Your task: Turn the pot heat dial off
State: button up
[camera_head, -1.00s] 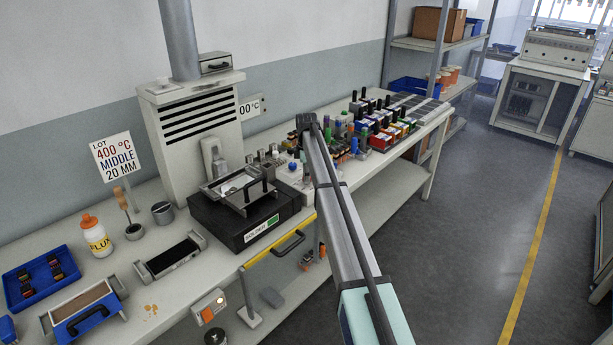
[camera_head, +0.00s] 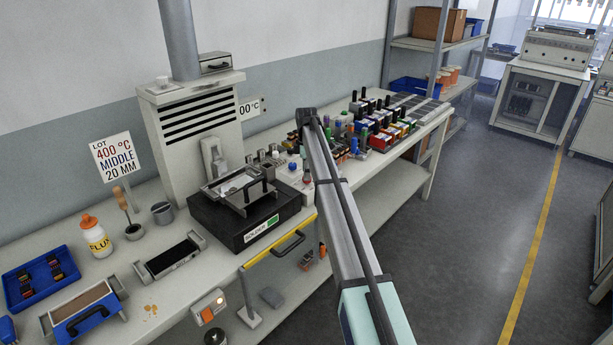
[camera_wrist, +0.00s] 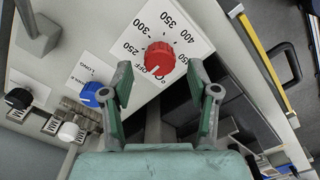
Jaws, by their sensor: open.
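The pot heat dial is a red round knob (camera_wrist: 158,58) on a white plate marked OFF, 250, 300, 350 and 400 in the wrist view. I cannot tell for sure which mark its pointer faces. My gripper (camera_wrist: 160,78) is open, with one finger on each side below the dial in the picture and nothing between them. I see no contact with the dial. In the head view my gripper (camera_head: 306,117) is above the bench, and a small red knob (camera_head: 307,178) shows beside my arm.
A blue knob (camera_wrist: 95,95), a black knob (camera_wrist: 19,98) and a white knob (camera_wrist: 68,131) sit left of the dial. The black solder pot (camera_head: 240,225) stands left of my arm, with a yellow-edged handle bar in front. Connectors crowd the bench to the right.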

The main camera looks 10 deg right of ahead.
notch_tip(320, 180, up, 10)
dwell(0.4)
jog(key=shift+s+f, duration=0.1)
jog(key=shift+f, duration=0.05)
